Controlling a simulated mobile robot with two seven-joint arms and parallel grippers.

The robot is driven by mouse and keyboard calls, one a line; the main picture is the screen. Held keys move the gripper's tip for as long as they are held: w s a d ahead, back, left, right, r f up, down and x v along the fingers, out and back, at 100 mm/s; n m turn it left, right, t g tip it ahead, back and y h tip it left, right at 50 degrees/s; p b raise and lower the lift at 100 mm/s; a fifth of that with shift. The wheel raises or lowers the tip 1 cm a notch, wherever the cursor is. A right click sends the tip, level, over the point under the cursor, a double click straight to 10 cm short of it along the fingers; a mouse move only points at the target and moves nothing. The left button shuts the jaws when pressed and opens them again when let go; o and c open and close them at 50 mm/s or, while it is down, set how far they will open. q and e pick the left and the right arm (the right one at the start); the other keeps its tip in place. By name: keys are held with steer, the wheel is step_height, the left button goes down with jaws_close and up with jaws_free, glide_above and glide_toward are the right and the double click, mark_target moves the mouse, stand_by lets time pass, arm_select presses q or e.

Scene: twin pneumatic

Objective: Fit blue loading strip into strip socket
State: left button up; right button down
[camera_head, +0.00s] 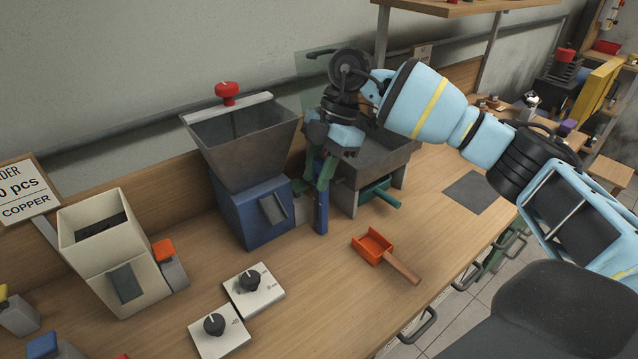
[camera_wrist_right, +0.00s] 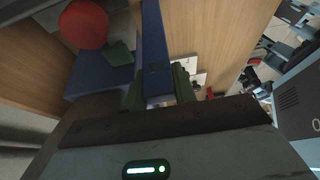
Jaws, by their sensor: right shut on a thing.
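The blue loading strip (camera_head: 321,211) hangs upright in my right gripper (camera_head: 324,172), just right of the blue hopper machine (camera_head: 262,214). The gripper's green fingers are shut on the strip; in the right wrist view the strip (camera_wrist_right: 154,42) runs between the fingertips (camera_wrist_right: 158,88). Whether the strip's lower end touches the bench cannot be told. I cannot make out the strip socket for certain; a small grey part (camera_head: 303,210) shows between the machine and the strip. My left gripper is not in view.
A grey trough with a green handle (camera_head: 383,195) stands close behind and right of the strip. An orange scoop (camera_head: 373,247) and two knob boxes (camera_head: 254,290) lie in front. A cream hopper (camera_head: 112,250) stands left. Bare wooden bench lies between them.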

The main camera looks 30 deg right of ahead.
mark_target(318, 162)
steer(key=shift+r, duration=0.7)
step_height(318, 162, up, 2)
steer(key=shift+r, duration=0.1)
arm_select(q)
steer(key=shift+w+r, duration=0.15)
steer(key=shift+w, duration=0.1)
arm_select(e)
steer(key=s+a+r, duration=0.1)
steer(key=s+a, duration=0.1)
steer(key=s, duration=1.3)
steer(key=shift+s, duration=0.4)
steer(key=shift+a+r, duration=0.1)
